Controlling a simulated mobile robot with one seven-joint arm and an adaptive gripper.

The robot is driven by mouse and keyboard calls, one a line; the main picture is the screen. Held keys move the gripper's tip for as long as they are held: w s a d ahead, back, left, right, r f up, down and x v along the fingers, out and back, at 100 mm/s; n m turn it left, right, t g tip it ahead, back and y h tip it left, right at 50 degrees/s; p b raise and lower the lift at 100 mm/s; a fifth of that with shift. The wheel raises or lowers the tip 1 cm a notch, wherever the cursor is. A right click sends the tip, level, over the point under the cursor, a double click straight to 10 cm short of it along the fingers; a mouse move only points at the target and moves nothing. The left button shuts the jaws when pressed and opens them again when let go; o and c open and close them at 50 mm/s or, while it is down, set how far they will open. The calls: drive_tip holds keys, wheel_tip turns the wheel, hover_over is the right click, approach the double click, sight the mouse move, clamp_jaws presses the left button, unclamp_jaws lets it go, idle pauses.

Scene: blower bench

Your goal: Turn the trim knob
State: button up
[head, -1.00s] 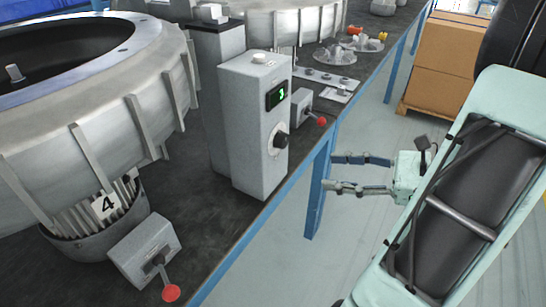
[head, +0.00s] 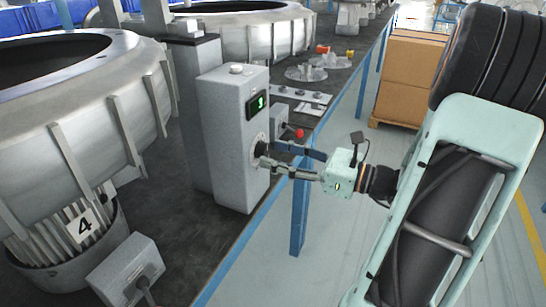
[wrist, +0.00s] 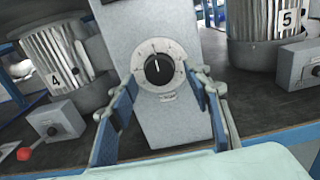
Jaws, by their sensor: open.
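The trim knob (wrist: 158,70) is a round black knob on a white marked dial, on the front of a grey control box (head: 228,130). A white pointer line on it points nearly straight up in the wrist view. In the head view the knob (head: 261,148) is partly hidden by my fingertips. My gripper (head: 262,156) is open, its fingers reaching toward the box face at knob height. In the wrist view the fingers (wrist: 160,82) stand apart on either side of the dial, with the knob between them in the picture. I cannot tell whether they touch it.
A small green display (head: 258,104) is on the box above the knob. Large blower housings (head: 75,120) stand left and behind. A lever box (head: 125,270) sits at the front left, another lever with a red ball (head: 299,133) beyond the control box. Cardboard boxes (head: 410,75) stand right.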

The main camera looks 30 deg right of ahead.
drive_tip(key=shift+x, duration=0.85)
drive_tip(key=shift+c, duration=0.5)
drive_tip(key=c, duration=1.1)
drive_tip(key=shift+o, duration=0.2)
drive_tip(key=shift+n, duration=0.3)
drive_tip(key=n+b, duration=0.1)
drive_tip(key=n, duration=0.3)
drive_tip(key=shift+f, duration=0.1)
drive_tip(key=shift+n+b, duration=1)
drive_tip(key=shift+n, duration=0.6)
